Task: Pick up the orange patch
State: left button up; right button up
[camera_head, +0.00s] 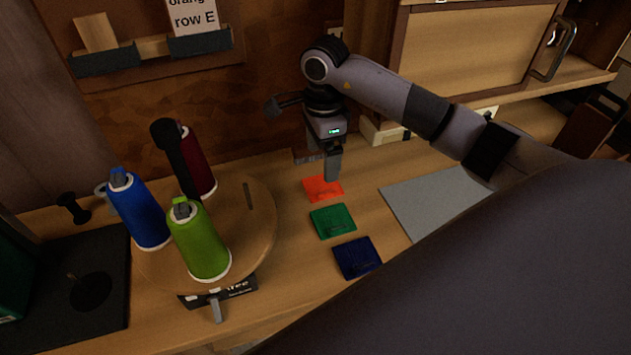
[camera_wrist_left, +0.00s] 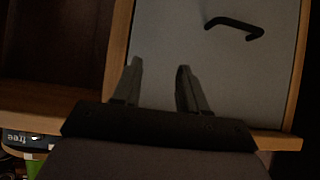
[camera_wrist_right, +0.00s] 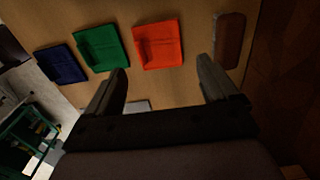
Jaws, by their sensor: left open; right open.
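The orange patch (camera_head: 322,189) lies flat on the wooden table, at the far end of a row with a green patch (camera_head: 333,221) and a dark blue patch (camera_head: 357,257). My right gripper (camera_head: 322,170) is open and empty, pointing down just above and behind the orange patch in the head view. In the right wrist view the orange patch (camera_wrist_right: 158,45) shows beyond and between the open fingers (camera_wrist_right: 165,80), nearer the left one. My left gripper (camera_wrist_left: 158,80) is open and empty in the left wrist view, facing a grey panel; it is out of the head view.
A round wooden turntable (camera_head: 262,235) with blue, dark red and green thread cones stands left of the patches. A grey sheet (camera_head: 435,200) lies to their right. A brown block (camera_wrist_right: 229,40) is beside the orange patch. A black handle (camera_wrist_left: 234,27) is on the grey panel.

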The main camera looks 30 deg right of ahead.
aim_at(323, 186)
jog(key=shift+s+f, duration=0.15)
jog(key=shift+f, duration=0.45)
notch_tip(323, 186, down, 4)
jog(key=b, duration=0.3)
jog(key=shift+f+b, duration=0.25)
jog(key=shift+b, duration=0.1)
jog(key=shift+f+b, duration=0.3)
jog(key=shift+f, duration=0.2)
jog(key=shift+r, duration=0.1)
pick_arm(q)
jog(key=f, duration=0.3)
jog(key=shift+d+f, duration=0.1)
jog(key=shift+d, duration=0.3)
pick_arm(e)
jog(key=c, duration=0.8)
